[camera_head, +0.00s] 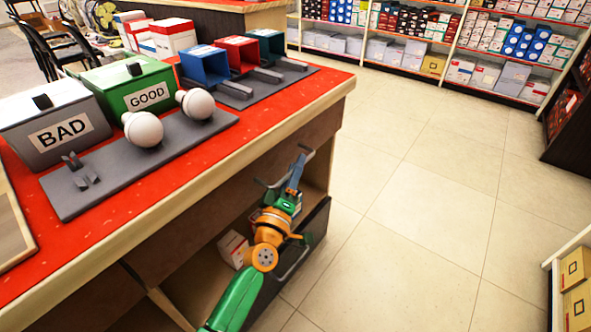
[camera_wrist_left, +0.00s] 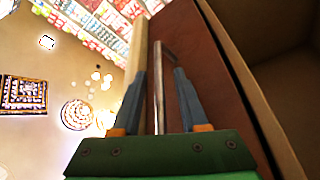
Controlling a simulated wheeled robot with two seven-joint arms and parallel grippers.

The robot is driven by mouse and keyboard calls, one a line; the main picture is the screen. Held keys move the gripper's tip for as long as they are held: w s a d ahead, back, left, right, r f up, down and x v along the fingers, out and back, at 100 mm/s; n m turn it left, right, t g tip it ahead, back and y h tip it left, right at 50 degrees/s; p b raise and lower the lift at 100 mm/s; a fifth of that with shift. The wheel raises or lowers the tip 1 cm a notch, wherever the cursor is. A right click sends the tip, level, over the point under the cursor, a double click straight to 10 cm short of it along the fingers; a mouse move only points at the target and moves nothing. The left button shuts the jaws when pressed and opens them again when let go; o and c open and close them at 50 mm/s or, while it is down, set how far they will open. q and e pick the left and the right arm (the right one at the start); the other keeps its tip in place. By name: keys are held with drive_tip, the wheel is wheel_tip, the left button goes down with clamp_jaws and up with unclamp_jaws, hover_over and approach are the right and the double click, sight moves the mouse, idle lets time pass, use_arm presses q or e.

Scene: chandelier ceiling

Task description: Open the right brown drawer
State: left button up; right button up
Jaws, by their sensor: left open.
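The right brown drawer front (camera_head: 215,215) is a dark brown panel under the red counter top. It also shows in the left wrist view (camera_wrist_left: 205,75), where it looks flat in the counter face. A metal bar handle (camera_wrist_left: 158,90) stands off this front. My left gripper (camera_head: 297,167) is at the right part of the front. In the left wrist view its fingers (camera_wrist_left: 160,78) are open, one on each side of the handle bar, with gaps visible. I cannot tell whether either finger touches it. My right gripper is not in view.
An open compartment (camera_wrist_left: 285,85) lies below the front, with a white box (camera_head: 233,248) inside. The counter top (camera_head: 95,235) carries BAD (camera_head: 50,125) and GOOD (camera_head: 135,85) bins and two bulbs. The tiled floor (camera_head: 430,210) to the right is clear.

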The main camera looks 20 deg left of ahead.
use_arm(q)
clamp_jaws()
idle(1.3)
